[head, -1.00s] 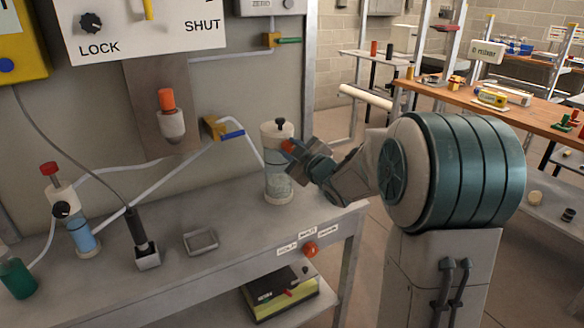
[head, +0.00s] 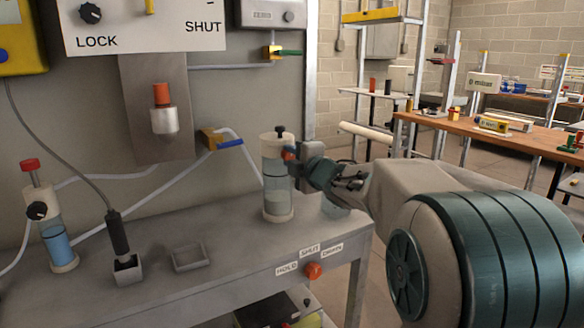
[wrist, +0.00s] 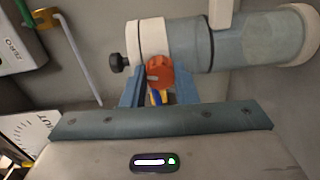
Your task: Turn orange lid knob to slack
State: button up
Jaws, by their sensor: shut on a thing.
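A clear cylinder (head: 278,190) with a cream lid (head: 273,146) stands upright near the bench's right end. An orange knob (head: 289,153) sticks out from the lid's side. In the wrist view the orange knob (wrist: 160,72) sits between my blue finger pads, at the edge of the cream lid (wrist: 152,42). My gripper (head: 297,160) reaches it from the right and is shut on the knob; it also shows in the wrist view (wrist: 158,84). The fingers partly hide the knob. No "slack" mark is readable.
An orange knob (head: 313,271) on the bench front has HOLD, SHUT and DRAIN labels. A grey tray (head: 189,257), a black-handled probe in a holder (head: 127,268) and a blue-filled cylinder (head: 58,246) stand to the left.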

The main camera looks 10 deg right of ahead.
jog(key=shift+n+b, duration=0.3)
jog(key=shift+n, duration=0.1)
jog(key=o, duration=1)
jog(key=p+v, duration=0.2)
jog(key=v, duration=1.1)
jog(key=shift+s, duration=0.4)
jog(key=shift+d, duration=0.1)
